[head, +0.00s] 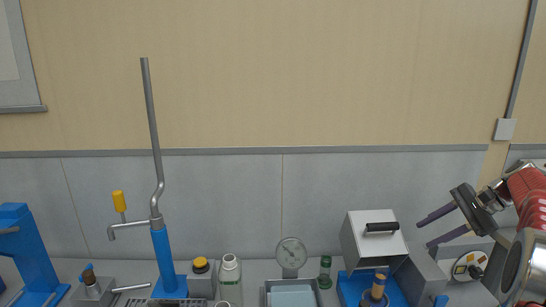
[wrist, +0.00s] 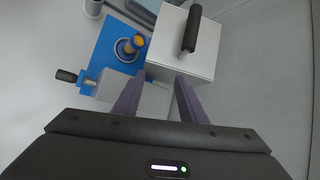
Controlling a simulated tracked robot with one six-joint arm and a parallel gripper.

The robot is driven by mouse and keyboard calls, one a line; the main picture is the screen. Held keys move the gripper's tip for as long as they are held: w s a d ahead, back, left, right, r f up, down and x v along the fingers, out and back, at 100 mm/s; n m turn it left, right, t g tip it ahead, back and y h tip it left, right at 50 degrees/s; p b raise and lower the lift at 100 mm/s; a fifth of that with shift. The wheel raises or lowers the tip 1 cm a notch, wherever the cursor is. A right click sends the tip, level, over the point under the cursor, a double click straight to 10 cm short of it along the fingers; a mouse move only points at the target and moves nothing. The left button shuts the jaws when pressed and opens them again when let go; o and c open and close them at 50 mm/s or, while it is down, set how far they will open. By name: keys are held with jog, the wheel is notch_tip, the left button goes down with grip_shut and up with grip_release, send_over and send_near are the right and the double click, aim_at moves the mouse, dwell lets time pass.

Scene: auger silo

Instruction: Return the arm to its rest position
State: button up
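My gripper (head: 428,232) is at the right of the head view, with its two purple-grey fingers pointing left, spread apart and with nothing between them. It is raised above the bench, just right of a white box with a black handle (head: 375,240). In the wrist view the two fingers (wrist: 158,98) stand apart at the lower middle, and the white box (wrist: 180,45) shows beyond their tips. No object is held.
A blue base with a yellow-topped post (wrist: 132,44) lies by the white box. The air above is clear.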

jog(key=shift+n+g+h, duration=0.3)
jog(key=shift+n+h, duration=0.4)
jog(key=shift+h, duration=0.1)
jog(key=s+a+f, duration=0.2)
jog(key=s+f, duration=0.1)
jog(key=shift+a, duration=0.15)
jog(key=s+a+n+t+h, duration=0.2)
jog(key=s+a+n+h, duration=0.3)
jog(key=s+a+n, duration=0.8)
jog(key=s+a, duration=1.3)
jog(key=s, duration=0.2)
jog(key=shift+s+r+h, duration=0.25)
jog(key=shift+r+h, duration=0.05)
jog(key=shift+h, duration=0.1)
